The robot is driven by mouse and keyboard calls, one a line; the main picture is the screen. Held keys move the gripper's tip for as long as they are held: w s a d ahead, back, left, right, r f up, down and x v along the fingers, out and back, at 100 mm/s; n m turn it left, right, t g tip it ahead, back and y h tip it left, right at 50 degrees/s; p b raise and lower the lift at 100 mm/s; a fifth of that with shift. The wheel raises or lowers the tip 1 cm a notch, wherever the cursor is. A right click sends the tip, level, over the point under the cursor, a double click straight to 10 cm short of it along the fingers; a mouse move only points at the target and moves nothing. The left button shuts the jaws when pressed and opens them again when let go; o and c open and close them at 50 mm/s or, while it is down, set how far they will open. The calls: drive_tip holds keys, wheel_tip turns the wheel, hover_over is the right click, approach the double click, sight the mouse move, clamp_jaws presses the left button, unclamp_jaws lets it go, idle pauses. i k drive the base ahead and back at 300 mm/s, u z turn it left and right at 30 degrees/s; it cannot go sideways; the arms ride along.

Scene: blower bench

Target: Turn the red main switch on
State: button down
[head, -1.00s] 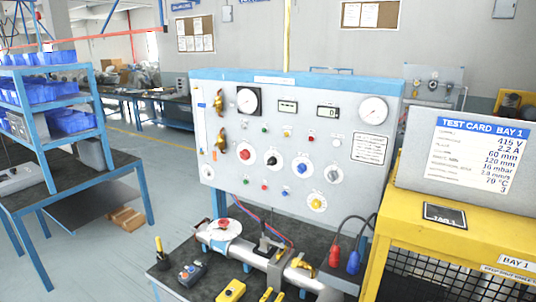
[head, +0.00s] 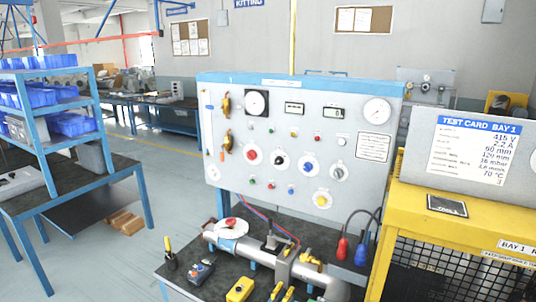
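The grey control panel (head: 222,170) with a blue top edge stands upright on the bench in the middle of the head view. A red rotary knob (head: 251,156) on a pale round plate sits in its left half. It is the leftmost of a row with a black knob (head: 280,160), a blue knob (head: 308,167) and a grey knob (head: 338,174). A yellow knob (head: 322,201) is below. The red knob's exact pointer position is too small to read. My gripper is not in view.
Below the panel, the bench holds a grey pipe (head: 262,254), a yellow control box (head: 239,290) and red and blue plugs (head: 343,247). A yellow cage (head: 460,235) with a test card (head: 470,152) stands at right. Blue shelving (head: 47,150) is at left, with open floor between.

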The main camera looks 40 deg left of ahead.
sight(251, 155)
drive_tip(key=u, duration=5.15)
drive_tip(key=i, duration=0.1)
drive_tip(key=z, duration=3.5)
drive_tip(key=k, duration=0.95)
drive_tip(key=z, duration=0.15)
drive_tip(key=i, duration=0.7)
